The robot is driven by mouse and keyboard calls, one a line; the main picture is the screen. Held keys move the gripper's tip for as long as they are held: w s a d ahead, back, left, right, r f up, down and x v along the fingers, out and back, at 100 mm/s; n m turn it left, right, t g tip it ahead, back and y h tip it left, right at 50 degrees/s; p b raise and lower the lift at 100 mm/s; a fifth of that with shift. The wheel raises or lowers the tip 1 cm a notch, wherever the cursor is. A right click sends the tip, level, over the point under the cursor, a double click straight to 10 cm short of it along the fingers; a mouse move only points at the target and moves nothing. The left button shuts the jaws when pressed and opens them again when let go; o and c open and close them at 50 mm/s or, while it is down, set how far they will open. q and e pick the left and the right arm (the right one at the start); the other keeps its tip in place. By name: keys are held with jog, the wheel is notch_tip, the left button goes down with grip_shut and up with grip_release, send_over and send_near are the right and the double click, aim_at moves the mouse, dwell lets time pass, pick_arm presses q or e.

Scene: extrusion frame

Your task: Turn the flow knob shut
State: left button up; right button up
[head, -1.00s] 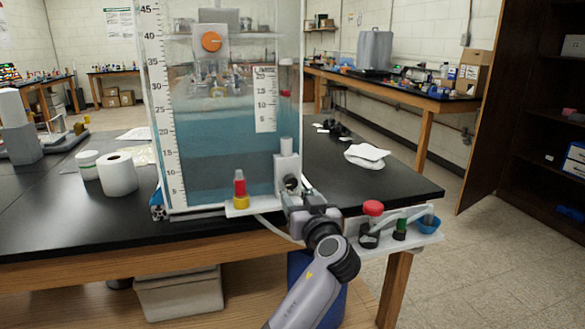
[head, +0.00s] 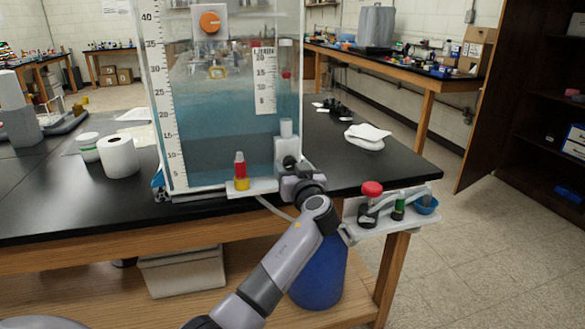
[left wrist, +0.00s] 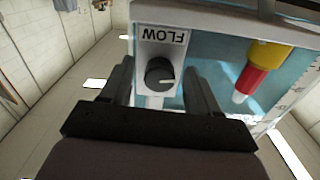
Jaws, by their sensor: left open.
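The flow knob (left wrist: 159,74) is a black round knob on a white panel (left wrist: 163,20) marked FLOW, which appears upside down in the left wrist view. Its pale pointer line points to the right there. My left gripper (left wrist: 160,90) is open, with one finger on each side of the knob in the picture; I cannot tell if either touches it. In the head view my left gripper (head: 292,172) is at the white block (head: 287,147) at the tank's lower right corner. The knob is largely hidden there. My right gripper is not in view.
The clear tank of blue water (head: 220,130) stands on the black bench (head: 60,205). A red-and-yellow fitting (head: 240,170) sits just left of the gripper. A white shelf (head: 385,228) with a red-topped item (head: 371,190) juts out to the right.

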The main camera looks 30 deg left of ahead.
pick_arm(q)
jog(key=c, duration=1.1)
jog(key=shift+o, duration=0.3)
